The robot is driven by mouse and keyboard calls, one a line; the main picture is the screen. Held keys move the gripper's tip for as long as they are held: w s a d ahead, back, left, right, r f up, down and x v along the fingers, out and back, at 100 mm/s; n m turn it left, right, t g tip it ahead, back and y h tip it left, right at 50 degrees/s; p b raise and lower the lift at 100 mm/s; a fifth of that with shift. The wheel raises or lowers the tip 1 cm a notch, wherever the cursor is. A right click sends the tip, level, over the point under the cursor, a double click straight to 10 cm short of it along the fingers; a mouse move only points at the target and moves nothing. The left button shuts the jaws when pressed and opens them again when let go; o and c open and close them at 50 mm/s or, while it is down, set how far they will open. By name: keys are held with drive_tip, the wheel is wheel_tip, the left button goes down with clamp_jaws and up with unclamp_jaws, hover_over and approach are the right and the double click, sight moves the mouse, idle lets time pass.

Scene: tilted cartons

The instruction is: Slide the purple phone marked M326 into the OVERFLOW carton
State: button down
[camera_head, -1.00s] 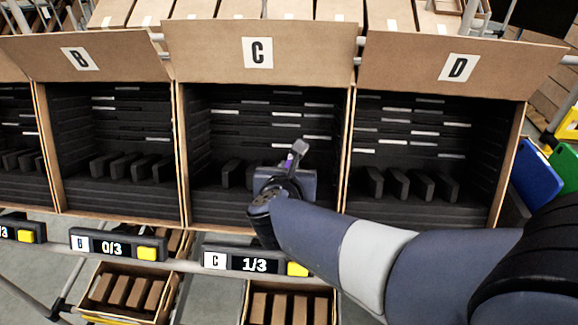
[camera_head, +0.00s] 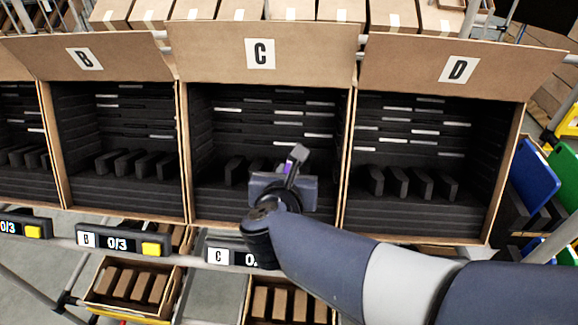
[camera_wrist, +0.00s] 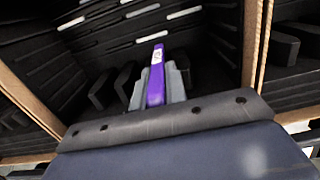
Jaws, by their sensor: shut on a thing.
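My gripper (camera_head: 292,172) is in front of the open mouth of carton C (camera_head: 262,88). It is shut on a purple phone (camera_head: 288,167), which is mostly hidden by the gripper in the head view. In the wrist view the purple phone (camera_wrist: 157,72) stands between the two grey fingers of my gripper (camera_wrist: 158,84), with a small white label near its top that is too small to read. Dark foam dividers of carton C lie beyond it. No carton marked OVERFLOW shows in these frames.
Carton B (camera_head: 117,140) stands left of carton C and carton D (camera_head: 430,140) right, both lined with dark slotted foam. A counter display (camera_head: 120,242) under B reads 0/3. Trays of brown boxes (camera_head: 135,283) sit below. Blue panels (camera_head: 536,175) stand at the far right.

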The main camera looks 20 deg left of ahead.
drive_tip(key=r+p+v, duration=0.1)
drive_tip(key=p+v, duration=0.2)
drive_tip(key=v, duration=0.6)
drive_tip(key=shift+w, duration=0.25)
drive_tip(key=shift+a, duration=0.1)
idle(0.3)
